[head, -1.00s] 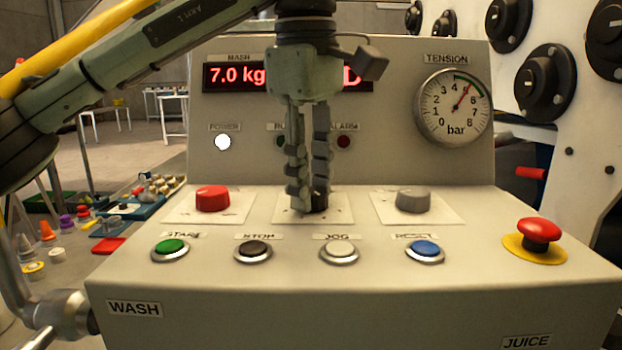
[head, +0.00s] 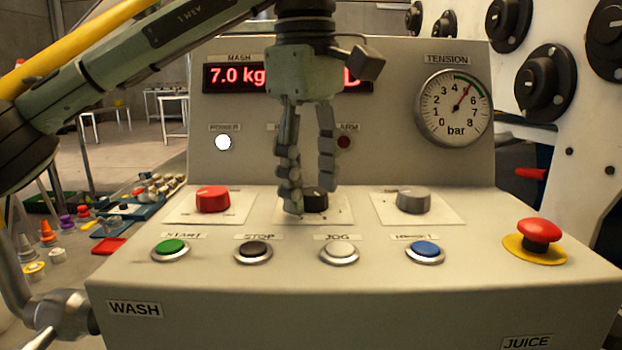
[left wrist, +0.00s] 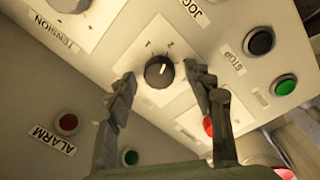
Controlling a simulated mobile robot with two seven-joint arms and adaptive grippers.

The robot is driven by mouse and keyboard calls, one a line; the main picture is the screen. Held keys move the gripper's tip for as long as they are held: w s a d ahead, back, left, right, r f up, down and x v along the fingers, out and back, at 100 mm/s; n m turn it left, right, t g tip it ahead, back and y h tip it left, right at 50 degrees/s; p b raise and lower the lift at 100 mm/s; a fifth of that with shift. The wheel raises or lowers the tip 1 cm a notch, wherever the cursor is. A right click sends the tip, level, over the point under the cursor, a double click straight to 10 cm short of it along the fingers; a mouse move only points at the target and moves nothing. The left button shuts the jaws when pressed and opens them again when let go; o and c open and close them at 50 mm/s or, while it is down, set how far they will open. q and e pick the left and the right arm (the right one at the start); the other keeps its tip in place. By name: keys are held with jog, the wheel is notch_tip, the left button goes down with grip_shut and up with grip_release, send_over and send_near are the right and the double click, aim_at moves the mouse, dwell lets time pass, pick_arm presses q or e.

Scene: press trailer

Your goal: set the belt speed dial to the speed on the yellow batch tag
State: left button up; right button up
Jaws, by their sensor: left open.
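A black dial (head: 316,201) sits on a pale plate in the middle of the console, partly behind my fingers in the head view. In the left wrist view the dial (left wrist: 159,73) shows whole, with a short white mark and the figures 1 and 2 beside it. My left gripper (head: 311,198) points down over this dial. It is open, with one finger on each side of the dial and gaps between in the wrist view (left wrist: 160,82). A yellow batch tag is not seen. My right gripper is not in view.
A red knob (head: 212,199) and a grey knob (head: 413,200) flank the dial. In front are green, black, white and blue buttons (head: 425,251). A red emergency button (head: 540,233) stands at the right. The red display (head: 235,76) and tension gauge (head: 453,107) are behind.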

aim_at(308, 193)
pick_arm(q)
notch_tip(308, 193, up, 12)
jog(key=shift+s+a, duration=0.2)
jog(key=shift+s, duration=0.1)
dwell(0.5)
